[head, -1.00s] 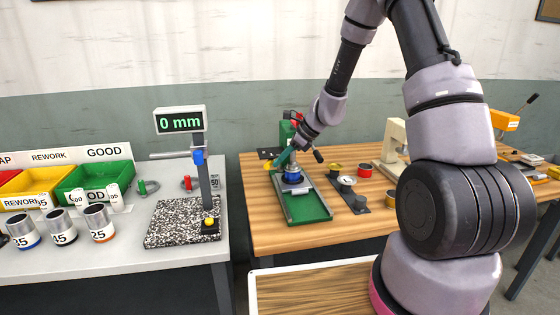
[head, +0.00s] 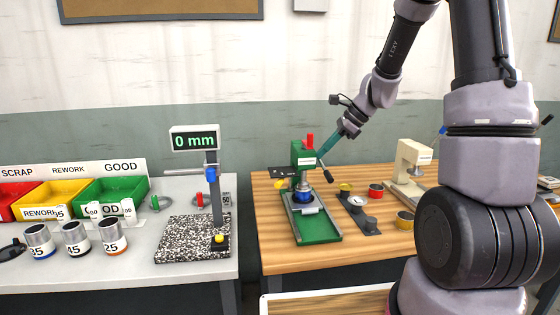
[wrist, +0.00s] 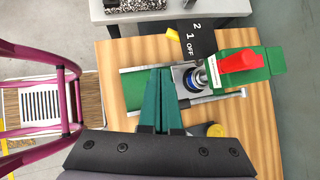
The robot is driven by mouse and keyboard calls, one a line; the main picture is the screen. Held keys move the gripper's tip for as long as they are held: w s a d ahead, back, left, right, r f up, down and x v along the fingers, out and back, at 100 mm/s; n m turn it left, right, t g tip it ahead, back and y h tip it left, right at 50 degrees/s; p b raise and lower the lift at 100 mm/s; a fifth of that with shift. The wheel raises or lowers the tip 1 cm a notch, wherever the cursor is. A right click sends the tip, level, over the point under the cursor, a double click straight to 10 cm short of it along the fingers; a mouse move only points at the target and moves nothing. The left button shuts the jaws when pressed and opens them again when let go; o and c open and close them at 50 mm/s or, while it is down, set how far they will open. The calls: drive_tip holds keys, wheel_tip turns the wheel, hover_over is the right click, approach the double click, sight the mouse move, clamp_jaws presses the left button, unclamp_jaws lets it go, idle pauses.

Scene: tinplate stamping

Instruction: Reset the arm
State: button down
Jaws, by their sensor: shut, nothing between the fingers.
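My gripper (head: 324,151) is shut and empty, its teal fingers pointing down and left toward the green press (head: 303,158) on the wooden table. In the wrist view the shut fingers (wrist: 160,72) lie over the green base of the press (wrist: 137,84). Whether they touch the press cannot be told. The red-topped press head (wrist: 240,62) is to the right of the fingertips there. My arm is raised and reaches from the right side of the head view to the press.
Left of the press, a grey bench holds a gauge reading 0 mm (head: 195,138), a speckled plate (head: 180,240), several numbered cups and coloured bins. A cream press (head: 411,165) and small dishes stand to the right on the wooden table (head: 275,235).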

drive_tip(key=s+d+r+n+t+h, duration=0.2)
drive_tip(key=s+r+n, duration=0.6)
drive_tip(key=s, duration=0.3)
drive_tip(key=s+d+r+n+t+h, duration=0.2)
drive_tip(key=s+r+n+h, duration=0.1)
drive_tip(key=s+r+n, duration=0.4)
drive_tip(key=s+r, duration=0.3)
drive_tip(key=s, duration=0.2)
drive_tip(key=shift+d+r+n+t, duration=0.2)
drive_tip(key=shift+d+n+t, duration=0.1)
drive_tip(key=shift+d+n, duration=0.1)
